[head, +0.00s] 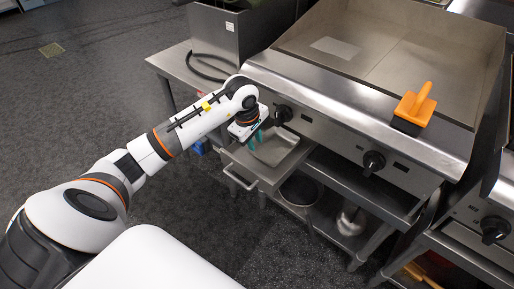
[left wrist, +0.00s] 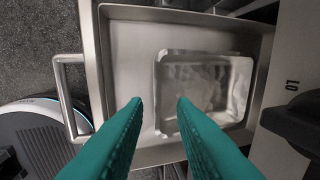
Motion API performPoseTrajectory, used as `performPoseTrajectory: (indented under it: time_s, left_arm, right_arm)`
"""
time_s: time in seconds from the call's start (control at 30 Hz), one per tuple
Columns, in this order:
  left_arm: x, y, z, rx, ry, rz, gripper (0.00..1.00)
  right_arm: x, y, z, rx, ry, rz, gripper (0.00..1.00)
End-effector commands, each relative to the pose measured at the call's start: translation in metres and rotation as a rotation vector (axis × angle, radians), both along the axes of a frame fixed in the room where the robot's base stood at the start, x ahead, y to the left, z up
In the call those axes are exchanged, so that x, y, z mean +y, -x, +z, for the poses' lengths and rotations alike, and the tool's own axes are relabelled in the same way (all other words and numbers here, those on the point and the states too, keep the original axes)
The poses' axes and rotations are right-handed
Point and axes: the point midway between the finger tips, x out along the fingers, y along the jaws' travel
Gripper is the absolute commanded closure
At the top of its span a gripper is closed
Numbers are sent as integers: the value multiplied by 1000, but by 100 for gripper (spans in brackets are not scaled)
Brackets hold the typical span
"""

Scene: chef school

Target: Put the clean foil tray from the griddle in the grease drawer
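The grease drawer (head: 262,172) is pulled out below the griddle's front panel. The shiny foil tray (head: 274,149) is in the drawer; in the left wrist view the tray (left wrist: 205,85) lies toward the right side of the drawer (left wrist: 125,50). My left gripper (head: 256,141) is over the drawer, pointing down. In the left wrist view its teal fingers (left wrist: 160,103) are apart, with the tray's left wall showing between and beyond them. No grip on the tray shows. The fingertips' height over the tray is hard to tell. My right gripper is not in view.
The griddle (head: 350,50) has a pale rectangular patch on its plate. An orange-handled scraper or brush (head: 415,108) rests on its front ledge. Black knobs (head: 373,161) stick out of the front panel. The drawer handle (head: 240,180) faces the open floor. A dark pot (head: 300,190) stands below.

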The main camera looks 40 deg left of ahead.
Motion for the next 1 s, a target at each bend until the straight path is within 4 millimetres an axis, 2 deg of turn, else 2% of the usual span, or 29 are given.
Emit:
performPoseTrajectory:
  time_s: [0.03, 0.1, 0.3, 0.87, 0.97, 1.0]
  left_arm:
    - [1, 2, 12, -3, -3, -1, 76]
    - [1, 5, 23, -2, -3, -1, 76]
    - [1, 10, 40, 1, -1, -1, 76]
    - [1, 10, 42, 1, 0, 0, 76]
    - [-6, 10, 40, -5, 22, -4, 76]
    - [-14, 9, 38, -16, 53, -9, 76]
  right_arm:
    - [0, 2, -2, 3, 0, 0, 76]
    - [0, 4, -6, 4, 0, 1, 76]
    - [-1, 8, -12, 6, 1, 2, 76]
    - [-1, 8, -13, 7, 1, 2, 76]
    - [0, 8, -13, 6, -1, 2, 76]
    - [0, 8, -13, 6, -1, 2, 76]
